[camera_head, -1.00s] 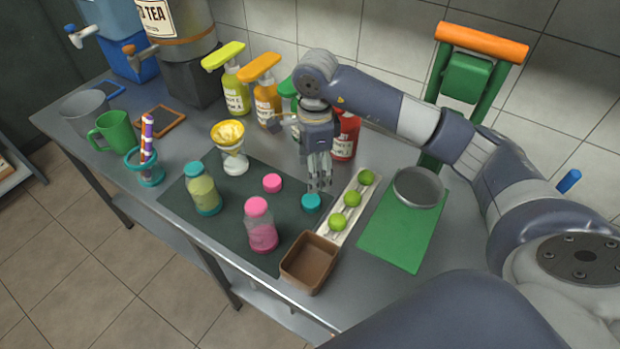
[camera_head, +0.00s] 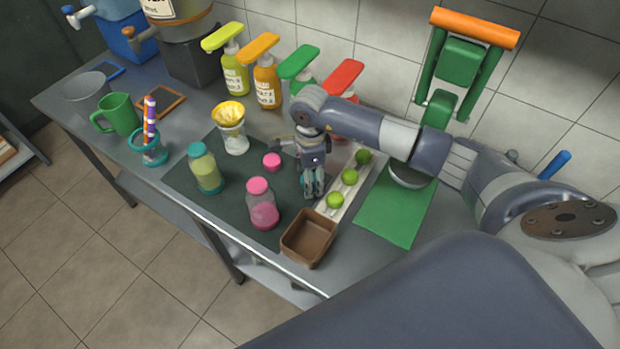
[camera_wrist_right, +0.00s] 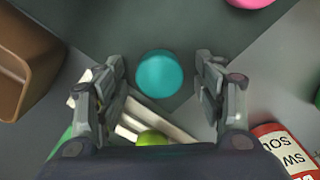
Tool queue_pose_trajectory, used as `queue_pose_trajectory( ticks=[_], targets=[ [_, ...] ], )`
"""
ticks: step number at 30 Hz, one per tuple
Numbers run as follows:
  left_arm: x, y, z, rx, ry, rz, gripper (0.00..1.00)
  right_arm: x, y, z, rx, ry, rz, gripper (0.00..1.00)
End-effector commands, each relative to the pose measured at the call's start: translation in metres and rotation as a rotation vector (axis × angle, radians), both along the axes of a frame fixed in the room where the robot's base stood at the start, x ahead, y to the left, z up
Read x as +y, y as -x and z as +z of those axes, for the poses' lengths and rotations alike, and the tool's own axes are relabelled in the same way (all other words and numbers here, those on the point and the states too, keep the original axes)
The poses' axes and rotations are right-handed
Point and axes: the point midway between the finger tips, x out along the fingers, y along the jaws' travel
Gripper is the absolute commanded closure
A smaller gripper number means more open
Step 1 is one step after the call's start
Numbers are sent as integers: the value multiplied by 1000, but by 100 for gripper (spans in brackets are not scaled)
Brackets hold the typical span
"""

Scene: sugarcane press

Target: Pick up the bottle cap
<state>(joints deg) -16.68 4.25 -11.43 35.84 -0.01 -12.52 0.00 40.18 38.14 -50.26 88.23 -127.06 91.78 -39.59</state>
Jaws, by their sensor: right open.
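A round teal bottle cap (camera_wrist_right: 159,73) lies on the dark mat (camera_head: 232,180) in the right wrist view, between the two fingers. A pink bottle cap (camera_head: 271,162) lies on the mat to the left of my right gripper; its edge shows at the top of the right wrist view (camera_wrist_right: 250,2). My right gripper (camera_head: 312,192) is open, pointing down over the teal cap, with one finger on each side of it (camera_wrist_right: 160,68). In the head view the gripper mostly hides the teal cap. I cannot tell whether the fingers touch it. My left gripper is not in view.
A pink-capped bottle (camera_head: 262,205) and a teal-capped bottle (camera_head: 206,170) stand to the left. A brown box (camera_head: 309,238) is in front. A white tray (camera_head: 328,216) with limes (camera_head: 349,177) and a green board (camera_head: 395,215) lie to the right. Pump bottles (camera_head: 265,82) stand behind.

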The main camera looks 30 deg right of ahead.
Motion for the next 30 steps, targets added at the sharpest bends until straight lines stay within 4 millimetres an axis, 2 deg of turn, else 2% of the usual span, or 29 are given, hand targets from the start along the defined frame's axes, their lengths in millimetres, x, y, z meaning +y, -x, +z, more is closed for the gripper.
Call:
queue_pose_trajectory(
  ticks=[4, 9, 22, 26, 30],
  targets=[
    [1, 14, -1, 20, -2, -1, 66, 0, 0, 0, 0, 0, 0, 39],
    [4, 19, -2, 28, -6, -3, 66, 0, 0, 0, 0, 0, 0, 72],
    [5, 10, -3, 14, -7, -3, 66, 0, -1, 6, -2, 1, 0, 73],
    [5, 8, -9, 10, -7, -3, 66, -1, -2, 26, -6, 1, 2, 73],
    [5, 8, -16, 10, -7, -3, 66, 0, -2, 55, -6, 1, 2, 73]
  ],
)
